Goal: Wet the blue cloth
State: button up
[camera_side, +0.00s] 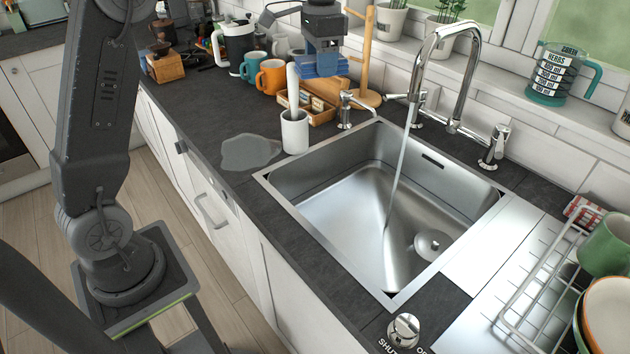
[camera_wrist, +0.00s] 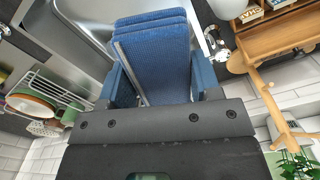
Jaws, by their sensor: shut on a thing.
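A folded blue cloth (camera_wrist: 155,50) is between the two blue fingers of my gripper (camera_wrist: 156,78) in the wrist view. My gripper is shut on it. The steel tap (camera_side: 443,40) is at the sink's back edge. A stream of water (camera_side: 399,165) falls from it into the steel sink (camera_side: 350,205). The cloth is apart from the stream, to its left.
A wooden tray (camera_side: 322,112), a wooden stand (camera_side: 367,50), a white cup with a handle-like rod (camera_side: 294,132) and orange and teal mugs crowd the counter left of the sink. A puddle (camera_side: 250,151) lies near the cup. A dish rack (camera_side: 540,290) stands at the right.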

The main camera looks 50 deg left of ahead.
jog(key=s+d+f, duration=0.1)
jog(key=d+f, duration=0.1)
jog(key=f, duration=0.4)
jog(key=s+d+f, duration=0.2)
jog(key=f, duration=0.5)
jog(key=s+d+t+h, duration=0.1)
jog(key=s+d+t, duration=0.4)
jog(key=s+d, duration=0.3)
jog(key=w+d+f, duration=0.1)
jog(key=w+d, duration=0.1)
jog(key=w, duration=0.5)
jog(key=w+d+f, duration=0.1)
jog(key=w+d, duration=0.1)
jog(key=w, duration=0.6)
jog(key=shift+f+t, duration=0.2)
jog(key=shift+t, duration=0.1)
jog(key=shift+a, duration=0.1)
jog(key=s+a, duration=0.1)
jog(key=s, duration=0.6)
jog(key=shift+s+a, duration=0.4)
dwell(0.9)
jog(key=s+a+r, duration=0.1)
jog(key=s+r, duration=0.3)
jog(key=shift+s, duration=0.4)
dwell(0.4)
